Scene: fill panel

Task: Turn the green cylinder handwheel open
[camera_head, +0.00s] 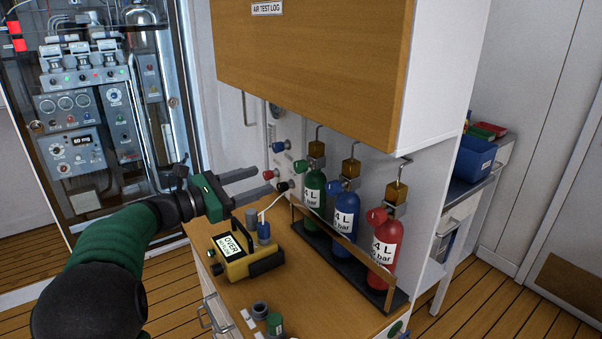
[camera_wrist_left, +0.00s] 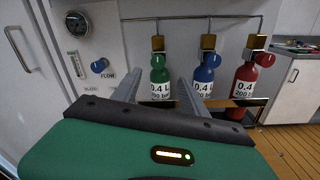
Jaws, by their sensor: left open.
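The green cylinder (camera_head: 314,200) stands in the rack at the far left of three bottles, and it shows in the wrist view (camera_wrist_left: 160,90). Its green handwheel (camera_head: 300,166) is on the valve below a brass block; the wrist view shows this handwheel (camera_wrist_left: 157,61) facing me. My left gripper (camera_head: 265,180) is open and empty, its two fingers pointing toward the cylinder from the left. In the wrist view the fingers (camera_wrist_left: 160,79) spread to either side of the green cylinder, short of the handwheel. They appear apart from it. My right gripper is not in view.
Blue (camera_head: 346,206) and red (camera_head: 385,250) cylinders stand beside the green one, behind a wooden rail (camera_head: 343,243). A yellow device (camera_head: 240,262) sits on the counter below my gripper. A blue flow knob (camera_wrist_left: 99,65) is on the wall panel. The cabinet (camera_head: 310,60) overhangs above.

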